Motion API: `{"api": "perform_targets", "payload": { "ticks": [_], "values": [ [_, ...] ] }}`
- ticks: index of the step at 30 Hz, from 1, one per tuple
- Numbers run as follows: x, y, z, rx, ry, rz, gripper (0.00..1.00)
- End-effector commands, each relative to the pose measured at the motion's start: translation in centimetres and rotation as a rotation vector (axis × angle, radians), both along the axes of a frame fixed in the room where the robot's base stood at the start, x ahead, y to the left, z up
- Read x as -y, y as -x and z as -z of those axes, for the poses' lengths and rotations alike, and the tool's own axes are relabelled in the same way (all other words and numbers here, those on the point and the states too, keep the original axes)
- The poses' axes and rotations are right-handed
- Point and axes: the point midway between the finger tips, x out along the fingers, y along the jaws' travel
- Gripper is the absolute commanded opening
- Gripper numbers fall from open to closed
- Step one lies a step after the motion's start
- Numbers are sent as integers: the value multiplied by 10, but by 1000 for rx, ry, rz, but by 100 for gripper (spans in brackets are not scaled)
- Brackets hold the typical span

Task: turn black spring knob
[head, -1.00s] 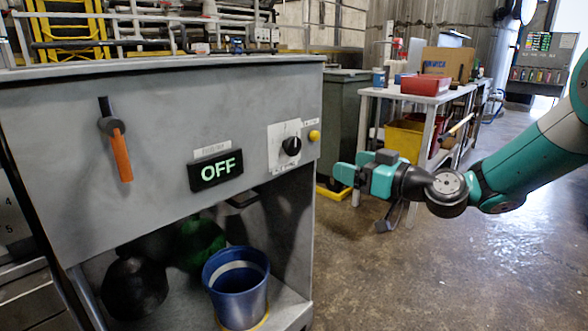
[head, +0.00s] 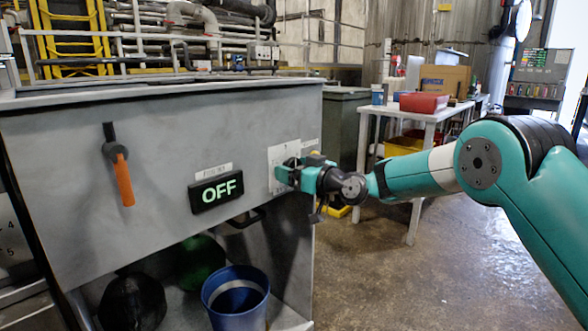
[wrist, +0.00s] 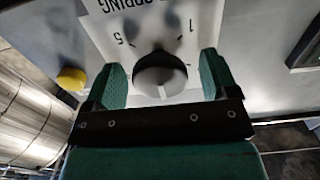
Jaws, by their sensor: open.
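The black spring knob (wrist: 160,75) is a round dark knob with a pale pointer line, set on a white plate (wrist: 112,20) with printed numbers. In the wrist view it sits between the two teal fingers of my gripper (wrist: 160,82), with a gap visible on each side. My gripper is open. In the head view my gripper (head: 284,174) is at the right end of the grey panel, in front of the white plate (head: 275,155), and it hides the knob.
A yellow button (wrist: 72,78) is beside the plate. On the panel are an orange-handled lever (head: 123,178) and a display reading OFF (head: 216,190). A blue bucket (head: 237,318) stands below. A table (head: 432,113) with a red box (head: 424,102) is behind my arm.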

Motion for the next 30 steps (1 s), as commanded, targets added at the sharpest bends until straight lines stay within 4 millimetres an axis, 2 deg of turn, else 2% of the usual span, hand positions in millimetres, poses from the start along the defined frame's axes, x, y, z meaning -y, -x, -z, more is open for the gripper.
{"api": "perform_targets", "payload": {
  "ticks": [11,15,17,18,30],
  "values": [
    [-4,-3,0,0,0,1,80],
    [-3,-3,0,0,0,1,48],
    [-3,-3,0,0,0,1,34],
    [-3,-3,0,0,0,1,31],
    [-4,-3,-1,-58,-45,0,31]
  ]
}}
